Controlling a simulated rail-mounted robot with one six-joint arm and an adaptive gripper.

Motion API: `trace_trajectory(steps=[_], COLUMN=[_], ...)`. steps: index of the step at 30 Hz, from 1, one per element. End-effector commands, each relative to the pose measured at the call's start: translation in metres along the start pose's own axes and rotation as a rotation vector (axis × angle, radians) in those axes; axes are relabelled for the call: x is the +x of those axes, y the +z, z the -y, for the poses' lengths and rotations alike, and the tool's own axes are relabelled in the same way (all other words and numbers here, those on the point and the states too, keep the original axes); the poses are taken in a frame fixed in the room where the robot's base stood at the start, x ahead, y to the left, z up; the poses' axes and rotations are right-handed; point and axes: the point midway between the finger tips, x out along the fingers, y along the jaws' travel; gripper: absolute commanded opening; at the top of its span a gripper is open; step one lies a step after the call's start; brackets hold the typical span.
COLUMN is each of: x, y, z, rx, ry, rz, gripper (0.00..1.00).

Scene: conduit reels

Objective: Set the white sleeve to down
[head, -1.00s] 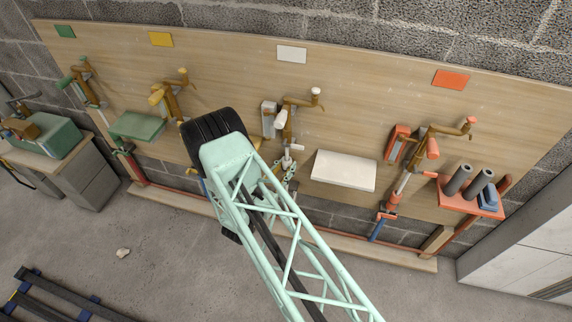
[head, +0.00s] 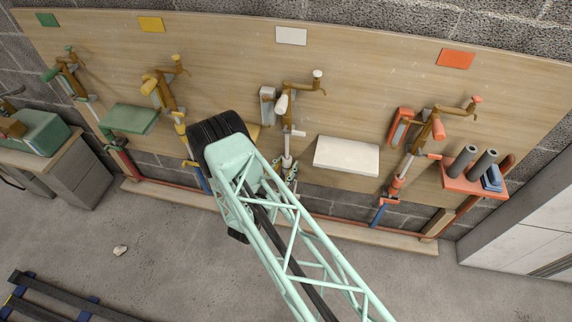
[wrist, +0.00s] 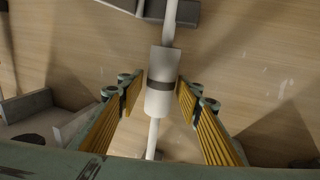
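The white sleeve (wrist: 160,88) is a pale cylinder with a dark band, around a thin white rod. In the wrist view it lies between the two yellow-padded fingers of my gripper (wrist: 160,108). The fingers are open, with a narrow gap on each side of the sleeve. In the head view, the white station hangs under the white card (head: 291,36), and its sleeve (head: 287,161) shows small beside my gripper (head: 290,172). My arm partly hides this area, and the fingers are too small there to judge.
A white shelf (head: 346,156) juts out just right of the white station. A yellow station (head: 165,88) and a green one (head: 70,75) stand to the left, an orange one (head: 430,130) to the right. An orange shelf (head: 470,184) holds grey cylinders.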

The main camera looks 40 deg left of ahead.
Motion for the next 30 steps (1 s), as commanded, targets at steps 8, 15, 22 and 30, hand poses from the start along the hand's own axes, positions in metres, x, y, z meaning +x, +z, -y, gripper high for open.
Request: trace_trajectory(steps=[8,15,22,30], x=[0.000,-0.003,-0.018,-0.050], y=[-0.002,-0.002,-0.002,-0.002], z=[0.001,0.001,0.001,0.001], rx=[0.001,0.001,0.000,-0.001], ry=[0.000,0.000,-0.001,-0.001], rz=[-0.002,-0.003,-0.003,-0.002], gripper=[0.37,0.37,0.37,0.37])
